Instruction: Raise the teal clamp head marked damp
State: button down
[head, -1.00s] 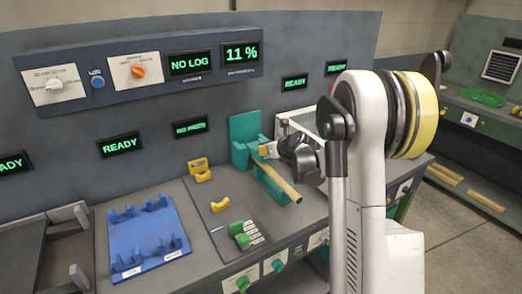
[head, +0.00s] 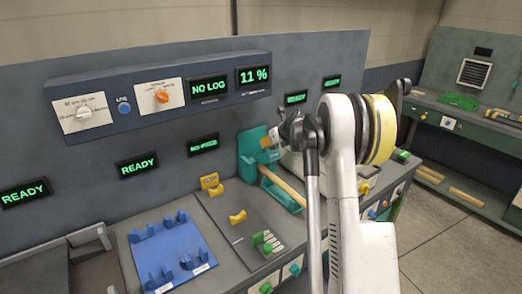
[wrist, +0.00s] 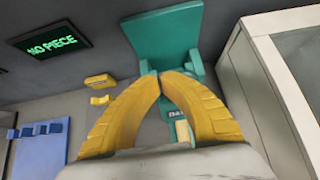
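The teal clamp (head: 250,143) stands at the back of the bench, with its tall back plate upright. In the wrist view its teal plate (wrist: 165,35) fills the top middle, just beyond my fingertips. A dark label starting "DA" (wrist: 177,117) shows partly behind my fingers. A pale wooden rod (head: 284,187) lies in the teal cradle below. My gripper (head: 265,142) is in front of the clamp's upper part, above the rod. Its yellow fingers (wrist: 167,74) meet at the tips, and no thing shows held between them. Whether they touch the teal plate cannot be told.
A blue rack (head: 170,250) and yellow blocks (head: 238,217) stand to the left on the bench. A green-handled control (head: 262,242) is at the front. In the wrist view a pale-framed case (wrist: 255,85) stands close on the right. The display (wrist: 48,43) reads "NO PIECE".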

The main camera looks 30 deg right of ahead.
jog(key=w, duration=0.1)
jog(key=w+r, duration=0.1)
jog(key=w+p, duration=0.1)
jog(key=w, duration=0.1)
jog(key=shift+r, duration=0.35)
jog(key=shift+w+r+p, duration=0.1)
jog(key=shift+w+p, duration=0.3)
jog(key=shift+w, duration=1.2)
jog(key=shift+s, duration=0.1)
